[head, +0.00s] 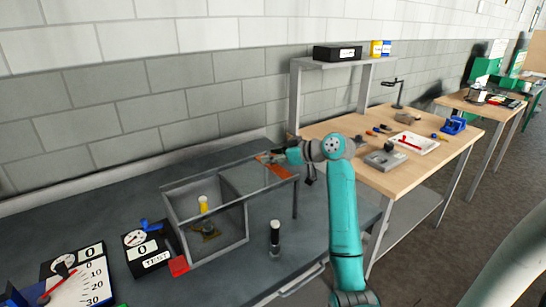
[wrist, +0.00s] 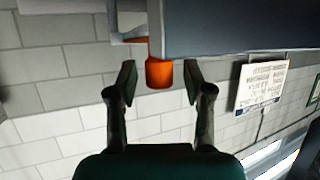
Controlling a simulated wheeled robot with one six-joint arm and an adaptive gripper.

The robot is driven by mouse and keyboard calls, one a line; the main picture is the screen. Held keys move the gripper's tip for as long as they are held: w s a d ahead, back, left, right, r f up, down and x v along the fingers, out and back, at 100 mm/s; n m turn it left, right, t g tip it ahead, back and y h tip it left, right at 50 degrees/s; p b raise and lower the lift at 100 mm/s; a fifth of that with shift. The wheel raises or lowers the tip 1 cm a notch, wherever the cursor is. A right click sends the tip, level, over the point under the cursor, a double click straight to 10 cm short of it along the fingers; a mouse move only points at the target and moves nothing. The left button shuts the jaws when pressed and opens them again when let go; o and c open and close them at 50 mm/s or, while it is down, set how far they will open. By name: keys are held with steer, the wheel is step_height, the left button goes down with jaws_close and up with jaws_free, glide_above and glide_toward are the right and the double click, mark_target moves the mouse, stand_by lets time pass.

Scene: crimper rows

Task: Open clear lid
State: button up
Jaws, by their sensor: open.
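The clear lid (head: 243,178) is a see-through panel at the top of a grey-framed box (head: 247,228) on the dark bench. An orange strip (head: 276,170) marks its right end. My gripper (head: 268,156) is at that end, reaching in from the right. In the wrist view an orange handle (wrist: 159,74) lies between the fingertips of my gripper (wrist: 159,82), with a gap on each side. The jaws are open and hold nothing. A dark panel (wrist: 235,30) beyond the handle fills the top of that view. How far the lid is raised cannot be told.
A yellow-topped item (head: 203,205) stands inside the box. A dark cylinder (head: 275,237) stands in front of it. A TEST gauge (head: 140,244) and a red block (head: 179,265) are to the left. A wooden workbench (head: 345,130) is at right; a block wall (head: 140,110) is behind.

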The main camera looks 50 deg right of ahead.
steer(key=v, duration=1.2)
stand_by(0.4)
